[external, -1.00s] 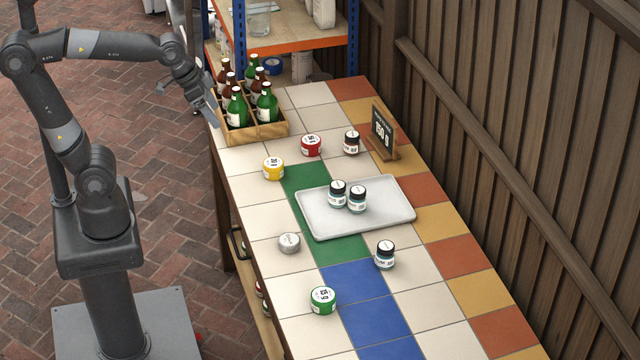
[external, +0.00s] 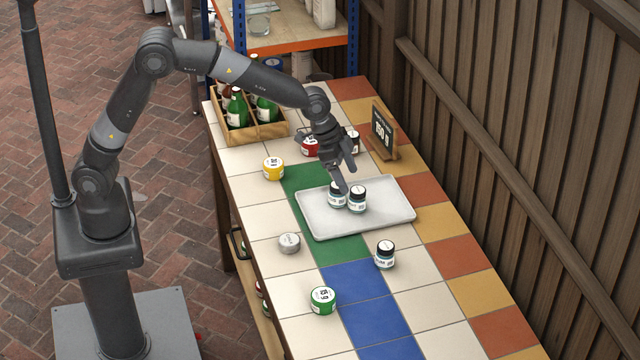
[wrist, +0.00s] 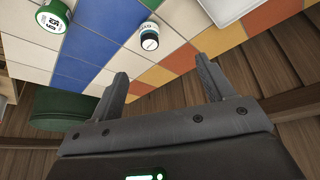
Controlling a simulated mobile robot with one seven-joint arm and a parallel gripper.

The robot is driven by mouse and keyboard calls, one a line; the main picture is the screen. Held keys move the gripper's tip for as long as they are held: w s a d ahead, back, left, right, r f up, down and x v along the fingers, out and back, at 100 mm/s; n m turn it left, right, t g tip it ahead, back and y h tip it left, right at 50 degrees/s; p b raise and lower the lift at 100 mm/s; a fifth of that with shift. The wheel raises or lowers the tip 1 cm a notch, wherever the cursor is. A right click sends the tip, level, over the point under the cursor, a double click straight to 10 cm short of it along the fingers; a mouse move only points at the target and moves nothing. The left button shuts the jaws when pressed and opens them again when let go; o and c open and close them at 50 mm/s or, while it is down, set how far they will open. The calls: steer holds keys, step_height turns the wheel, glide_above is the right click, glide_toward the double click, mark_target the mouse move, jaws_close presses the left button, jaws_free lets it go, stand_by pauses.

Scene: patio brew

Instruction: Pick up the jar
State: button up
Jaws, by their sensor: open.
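Several small dark-lidded jars are in the external view. Two stand close together on the tray: one jar (external: 337,200) at left and another jar (external: 357,201) at right. A third jar (external: 385,255) stands on the tiles in front of the tray; it also shows in the wrist view (wrist: 149,37). A fourth jar (external: 354,141) is partly hidden behind my gripper. My gripper (external: 347,177) is open above the tray's jars, its fingers overlapping the left one in the picture; contact cannot be told. In the wrist view its fingers (wrist: 161,68) are apart with nothing between them.
The white tray (external: 400,213) lies mid-table. A yellow tin (external: 273,168), red tin (external: 310,147), grey tin (external: 289,243) and green tin (external: 322,300) stand around it. A bottle crate (external: 262,132) and a price sign (external: 383,132) are at the back.

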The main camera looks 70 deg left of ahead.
steer(key=m, duration=0.2)
glide_toward(388, 255)
steer(key=a, duration=0.2)
steer(key=x, duration=0.6)
steer(key=shift+w+a+f, duration=0.1)
steer(key=shift+x, duration=3.05)
steer(key=shift+c, duration=0.3)
steer(key=c, duration=1.1)
